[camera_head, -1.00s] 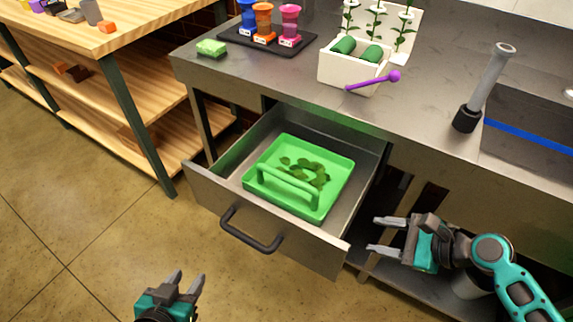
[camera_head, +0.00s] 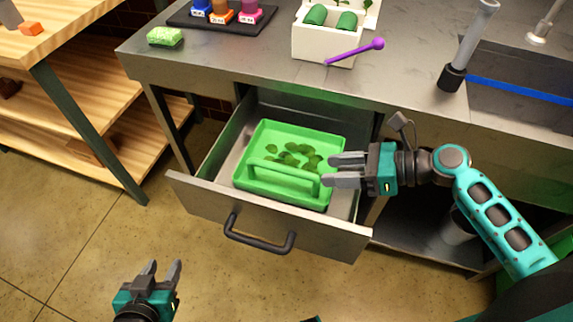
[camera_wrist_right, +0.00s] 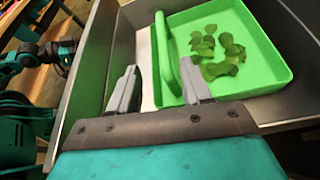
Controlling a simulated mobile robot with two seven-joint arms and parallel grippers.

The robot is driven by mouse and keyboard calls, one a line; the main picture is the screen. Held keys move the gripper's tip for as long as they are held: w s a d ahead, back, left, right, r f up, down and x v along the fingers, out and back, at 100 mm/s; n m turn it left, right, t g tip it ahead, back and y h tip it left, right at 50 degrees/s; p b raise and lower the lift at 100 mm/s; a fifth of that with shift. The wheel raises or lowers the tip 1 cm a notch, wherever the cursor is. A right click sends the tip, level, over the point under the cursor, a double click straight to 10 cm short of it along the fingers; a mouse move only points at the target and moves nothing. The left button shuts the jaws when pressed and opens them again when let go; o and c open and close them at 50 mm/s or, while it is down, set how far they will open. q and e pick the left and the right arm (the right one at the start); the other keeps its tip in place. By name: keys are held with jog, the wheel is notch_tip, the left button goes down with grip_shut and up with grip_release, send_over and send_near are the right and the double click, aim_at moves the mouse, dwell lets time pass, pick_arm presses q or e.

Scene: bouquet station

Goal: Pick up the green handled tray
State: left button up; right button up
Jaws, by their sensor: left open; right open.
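The green handled tray (camera_head: 262,147) lies in the open metal drawer (camera_head: 196,188), with green leaves (camera_head: 297,153) in it. Its handle (camera_head: 280,176) runs along the tray's front side. My right gripper (camera_head: 332,170) is open over the right side of the drawer, its fingers pointing left at the handle's right end. In the right wrist view the open fingers (camera_wrist_right: 160,90) are near the handle (camera_wrist_right: 168,55) and hold nothing. My left gripper (camera_head: 163,270) is open and empty, low in front of the drawer and to its left.
The drawer's front panel and dark pull (camera_head: 258,240) stand before the tray. The steel counter (camera_head: 240,68) above holds a green sponge (camera_head: 165,37), a white box (camera_head: 325,45) and a purple tool (camera_head: 355,51). A wooden shelf (camera_head: 90,110) stands left. Floor in front is clear.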

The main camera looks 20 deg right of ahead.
aim_at(290, 168)
jog(key=x, duration=0.4)
jog(key=shift+w+a+f, duration=0.15)
jog(key=shift+w+a, duration=0.1)
jog(key=shift+a, duration=0.05)
jog(key=shift+w+r+b+x, duration=0.15)
jog(key=shift+b+x, duration=0.2)
jog(key=shift+x, duration=0.95)
jog(key=shift+w+r+b+x, duration=0.15)
jog(key=shift+b+x, duration=0.15)
jog(key=shift+x, duration=1)
jog(key=shift+f, duration=0.1)
jog(key=shift+s, duration=0.1)
grip_shut()
